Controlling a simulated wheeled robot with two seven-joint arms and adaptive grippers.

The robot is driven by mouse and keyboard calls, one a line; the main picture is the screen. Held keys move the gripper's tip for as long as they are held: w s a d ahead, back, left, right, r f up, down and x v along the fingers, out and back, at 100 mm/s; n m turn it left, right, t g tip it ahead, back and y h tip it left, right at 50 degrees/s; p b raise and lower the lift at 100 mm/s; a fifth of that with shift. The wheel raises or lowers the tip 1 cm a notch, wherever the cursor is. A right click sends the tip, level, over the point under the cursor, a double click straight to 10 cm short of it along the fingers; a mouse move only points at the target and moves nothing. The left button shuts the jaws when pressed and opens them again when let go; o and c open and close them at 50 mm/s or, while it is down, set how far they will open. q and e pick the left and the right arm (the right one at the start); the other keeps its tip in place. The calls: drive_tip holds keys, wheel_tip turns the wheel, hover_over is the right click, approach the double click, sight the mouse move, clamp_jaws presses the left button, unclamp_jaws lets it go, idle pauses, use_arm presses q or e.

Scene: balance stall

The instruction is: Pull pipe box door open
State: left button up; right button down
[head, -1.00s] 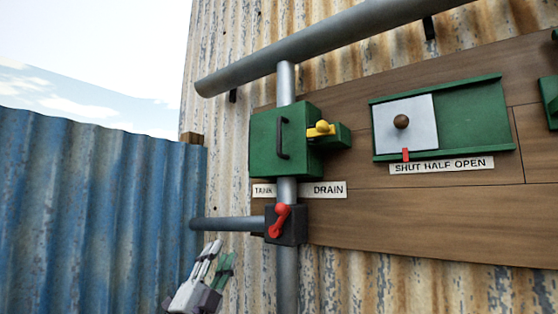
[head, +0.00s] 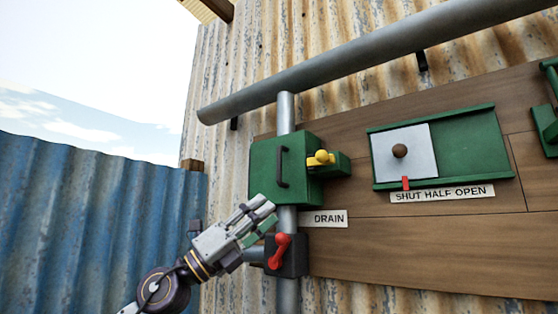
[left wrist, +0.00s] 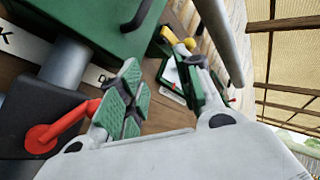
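The pipe box is a green box (head: 262,185) on the vertical pipe, and its front looks closed. A black bar handle (head: 282,167) stands upright on its front. A yellow latch knob (head: 321,157) sits on a green bracket at its right side. My left gripper (head: 264,212) is just below the box's lower left, apart from the handle, and covers part of the label below. In the left wrist view the gripper (left wrist: 160,68) has its fingers spread with nothing between them. The box (left wrist: 95,22) and its handle (left wrist: 138,14) lie beyond them. My right gripper is not in view.
A red valve lever (head: 278,250) on a dark block sits just below my left gripper. A thick grey pipe (head: 350,48) crosses above the box. A sliding panel (head: 402,152) is to the right. A blue corrugated fence (head: 90,220) stands left.

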use_arm(q)
wheel_tip(320, 180, up, 4)
drive_tip(key=s+d+f+m+g+y, duration=0.1)
drive_tip(key=d+m+g+y, duration=0.1)
drive_tip(key=m, duration=0.2)
drive_tip(key=t+y, duration=0.5)
drive_tip(key=y, duration=0.4)
approach(279, 177)
wheel_tip(279, 177, up, 5)
drive_tip(key=s+a, duration=0.2)
drive_tip(key=a, duration=0.1)
drive_tip(key=shift+w+f+m, duration=0.1)
drive_tip(key=shift+w+m, duration=0.1)
drive_tip(key=shift+m, duration=0.1)
drive_tip(key=shift+w+d, duration=0.1)
drive_tip(key=shift+d, duration=0.05)
drive_tip(key=shift+p+x, duration=2.55)
drive_tip(key=shift+x, duration=4.2)
drive_tip(key=shift+d, duration=0.1)
drive_tip(key=shift+c, duration=0.4)
